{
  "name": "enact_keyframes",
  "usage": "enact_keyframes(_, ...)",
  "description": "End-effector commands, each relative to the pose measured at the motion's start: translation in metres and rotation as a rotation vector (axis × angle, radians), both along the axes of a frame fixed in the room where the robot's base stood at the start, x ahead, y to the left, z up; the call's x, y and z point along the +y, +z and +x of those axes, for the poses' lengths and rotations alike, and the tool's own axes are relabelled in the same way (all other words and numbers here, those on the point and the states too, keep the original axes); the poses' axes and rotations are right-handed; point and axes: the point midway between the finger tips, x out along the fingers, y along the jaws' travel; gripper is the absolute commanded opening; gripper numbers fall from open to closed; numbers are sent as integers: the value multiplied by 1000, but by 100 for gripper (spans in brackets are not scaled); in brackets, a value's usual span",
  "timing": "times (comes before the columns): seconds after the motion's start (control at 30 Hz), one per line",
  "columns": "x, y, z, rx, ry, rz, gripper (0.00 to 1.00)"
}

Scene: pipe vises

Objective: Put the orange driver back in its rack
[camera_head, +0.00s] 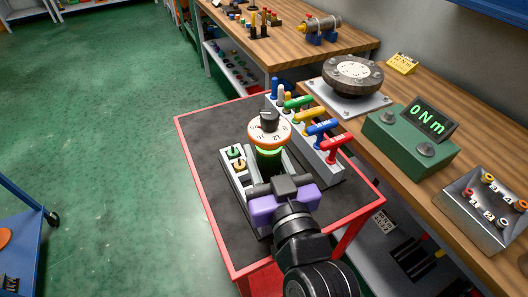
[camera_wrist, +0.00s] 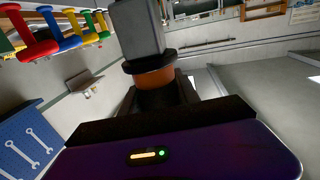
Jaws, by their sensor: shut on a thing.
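My gripper (camera_head: 274,178) is over the cart, its purple body toward me, and the wrist view shows its dark fingers (camera_wrist: 162,97) shut on the orange driver (camera_wrist: 153,77). Only an orange band and a dark collar of the driver show there, against a grey block. In the head view a round numbered dial with an orange rim (camera_head: 268,131) and a green ring stands just past the fingertips. I cannot tell whether it belongs to the driver. A grey rack (camera_head: 229,174) with small green and orange tops is left of my gripper. Its near part is hidden.
A grey rack with colored T-handles (camera_head: 325,165) stands on the right of the black-matted cart (camera_head: 204,142). The T-handles also show in the wrist view (camera_wrist: 35,40). Workbenches with a green torque meter (camera_head: 405,140) and a flange lie beyond. The mat's left side is clear.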

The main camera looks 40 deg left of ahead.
Motion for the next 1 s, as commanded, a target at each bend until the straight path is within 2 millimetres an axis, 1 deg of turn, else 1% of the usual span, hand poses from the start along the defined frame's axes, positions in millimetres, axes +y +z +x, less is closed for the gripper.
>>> enact_keyframes(0.07, 0, 2, 0, -4, -1, 5, 0)
enact_keyframes(1.0, 0, -9, 0, -4, -1, 5, 0)
